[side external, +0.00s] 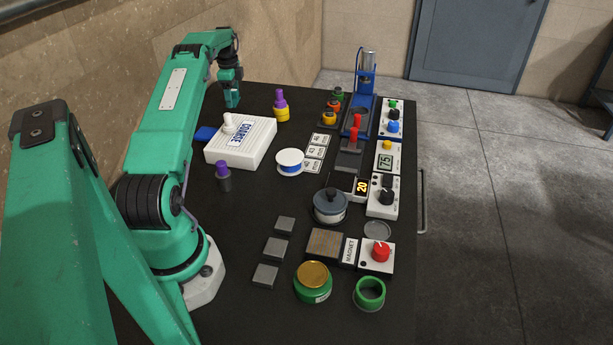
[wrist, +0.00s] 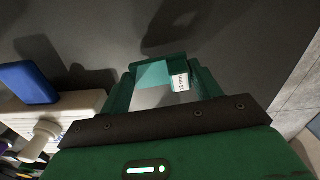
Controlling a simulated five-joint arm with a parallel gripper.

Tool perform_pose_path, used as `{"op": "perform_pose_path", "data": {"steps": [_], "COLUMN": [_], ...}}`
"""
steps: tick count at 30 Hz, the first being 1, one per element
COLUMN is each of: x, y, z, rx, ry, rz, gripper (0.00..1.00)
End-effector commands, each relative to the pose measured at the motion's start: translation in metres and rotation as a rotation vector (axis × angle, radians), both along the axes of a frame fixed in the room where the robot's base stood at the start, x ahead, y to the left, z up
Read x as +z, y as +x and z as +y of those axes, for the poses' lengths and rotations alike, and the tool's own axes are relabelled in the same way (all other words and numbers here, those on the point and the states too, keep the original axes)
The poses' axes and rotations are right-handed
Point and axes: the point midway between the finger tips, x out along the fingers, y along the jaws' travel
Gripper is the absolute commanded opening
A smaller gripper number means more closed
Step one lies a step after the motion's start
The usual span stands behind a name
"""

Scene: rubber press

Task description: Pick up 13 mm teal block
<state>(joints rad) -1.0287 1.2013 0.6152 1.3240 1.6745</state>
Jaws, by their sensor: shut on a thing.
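The teal block (wrist: 154,74) is between the fingertips of my gripper (wrist: 163,82) in the wrist view. A white label reading 13 mm shows at its right end. My gripper is shut on it. In the side view, my gripper (side external: 231,86) points down near the table's far left corner, with the teal block (side external: 232,100) at its tips. A shadow lies apart from the fingers in the wrist view, so the block appears to be held above the dark table top.
The white COARSE box (side external: 240,143) with a blue tab (side external: 206,133) stands nearest my gripper. A purple and yellow stack (side external: 281,107) stands to its right. The blue press (side external: 360,105) and control boxes line the right side. Dark table around the block is clear.

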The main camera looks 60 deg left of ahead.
Motion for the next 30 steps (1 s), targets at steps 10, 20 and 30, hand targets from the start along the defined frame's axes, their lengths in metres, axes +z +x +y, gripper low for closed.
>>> {"op": "perform_pose_path", "data": {"steps": [10,20,30], "x": [0.026,0.054,0.080], "y": [0.008,0.031,0.051], "z": [-0.014,-0.056,-0.095], "rx": [-0.001,-0.003,-0.001], "ry": [0.000,0.002,0.001], "rz": [0.000,-0.001,-0.001], "gripper": [0.37,0.37,0.37]}}
